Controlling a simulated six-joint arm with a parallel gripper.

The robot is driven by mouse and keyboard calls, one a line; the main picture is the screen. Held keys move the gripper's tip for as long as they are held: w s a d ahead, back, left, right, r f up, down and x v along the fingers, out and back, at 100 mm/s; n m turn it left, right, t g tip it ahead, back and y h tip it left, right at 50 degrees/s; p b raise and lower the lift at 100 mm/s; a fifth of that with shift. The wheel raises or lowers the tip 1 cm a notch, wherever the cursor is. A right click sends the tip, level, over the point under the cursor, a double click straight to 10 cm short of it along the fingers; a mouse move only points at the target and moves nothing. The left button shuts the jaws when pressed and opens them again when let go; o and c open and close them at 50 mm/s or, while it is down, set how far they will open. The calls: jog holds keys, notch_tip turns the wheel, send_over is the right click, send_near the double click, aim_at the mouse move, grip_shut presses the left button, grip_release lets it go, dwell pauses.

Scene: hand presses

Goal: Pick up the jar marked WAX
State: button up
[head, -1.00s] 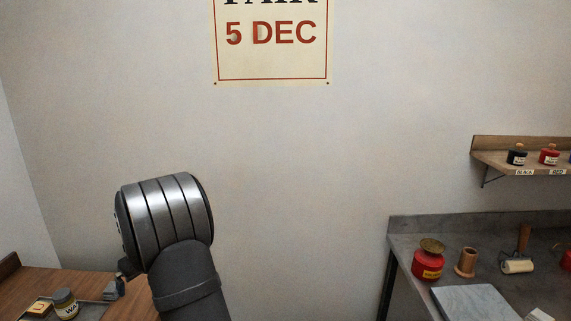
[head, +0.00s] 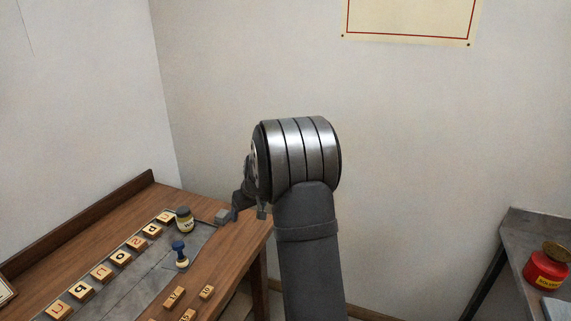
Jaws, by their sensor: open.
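The jar (head: 184,220) is small, with a dark lid, yellowish contents and a pale label too small to read surely now. It stands upright on the far end of a grey mat (head: 150,285) on the wooden table at left. My gripper (head: 242,214) is to the right of the jar, near the table's far right corner. It is open and apart from the jar, with nothing seen between its fingers. My wrist hides part of it.
Several wooden letter blocks (head: 102,273) line the mat's left side. A blue-handled stamp (head: 180,255) stands nearer than the jar. Number blocks (head: 174,297) lie at the wooden table's (head: 222,262) right. A grey bench (head: 520,240) with a red tin (head: 545,270) is far right.

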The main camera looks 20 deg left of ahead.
jog(key=t+y, duration=0.1)
send_near(184, 213)
jog(key=x, duration=0.7)
jog(key=shift+w+a+f, duration=0.15)
jog(key=shift+x, duration=3.35)
jog(key=c, duration=1.1)
jog(key=shift+c, duration=0.5)
